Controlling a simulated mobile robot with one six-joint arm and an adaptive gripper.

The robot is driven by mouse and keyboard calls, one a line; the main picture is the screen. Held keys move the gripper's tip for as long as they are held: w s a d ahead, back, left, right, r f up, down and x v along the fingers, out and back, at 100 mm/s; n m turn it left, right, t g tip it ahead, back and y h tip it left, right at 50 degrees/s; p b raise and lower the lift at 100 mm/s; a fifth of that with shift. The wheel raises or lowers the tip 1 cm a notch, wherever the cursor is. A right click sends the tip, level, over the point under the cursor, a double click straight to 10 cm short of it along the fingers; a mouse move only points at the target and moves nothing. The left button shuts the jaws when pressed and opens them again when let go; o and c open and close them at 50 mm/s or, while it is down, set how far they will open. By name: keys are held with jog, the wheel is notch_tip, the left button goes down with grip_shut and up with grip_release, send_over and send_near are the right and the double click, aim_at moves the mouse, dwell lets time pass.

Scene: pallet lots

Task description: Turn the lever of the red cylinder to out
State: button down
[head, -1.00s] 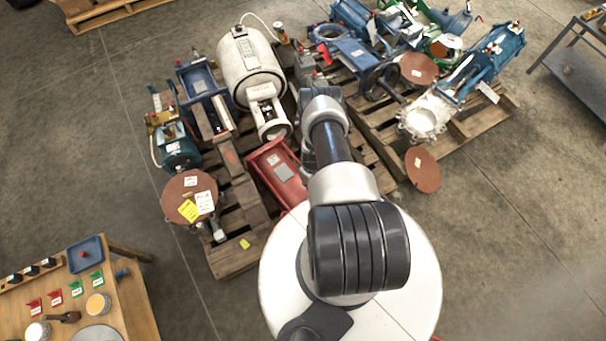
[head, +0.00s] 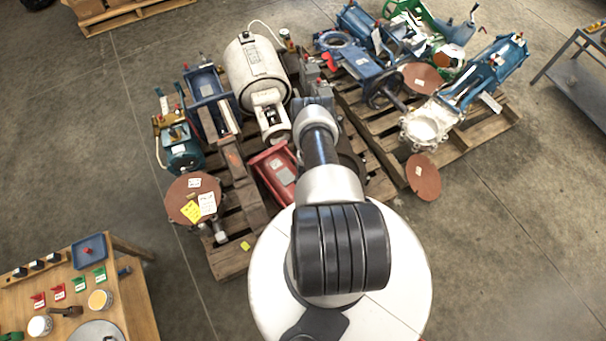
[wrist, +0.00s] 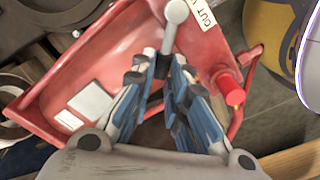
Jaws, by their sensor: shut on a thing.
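The red cylinder (head: 275,172) lies on the left pallet in the head view, partly hidden by my arm. In the wrist view its red body (wrist: 115,50) fills the upper left and middle, with a blank pale plate on it. A grey lever (wrist: 170,35) with a round ball end points to the top of the picture, close to a white label reading OUT (wrist: 205,14). My gripper (wrist: 162,68) is shut on the lever, its fingertips below the ball. The fingers hide the lever's lower part and pivot. In the head view my arm hides the gripper.
A red-tipped fitting (wrist: 232,92) stands right of the fingers. In the head view, a white tank (head: 255,70) and blue units crowd the left pallet around the cylinder. A second loaded pallet (head: 465,140) is to the right. A wooden bench (head: 135,290) stands at lower left.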

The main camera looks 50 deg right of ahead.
dwell(0.3)
jog(key=c, duration=1.6)
grip_release()
jog(key=shift+o, duration=0.2)
jog(key=shift+r, duration=3.75)
jog(key=shift+d, duration=0.1)
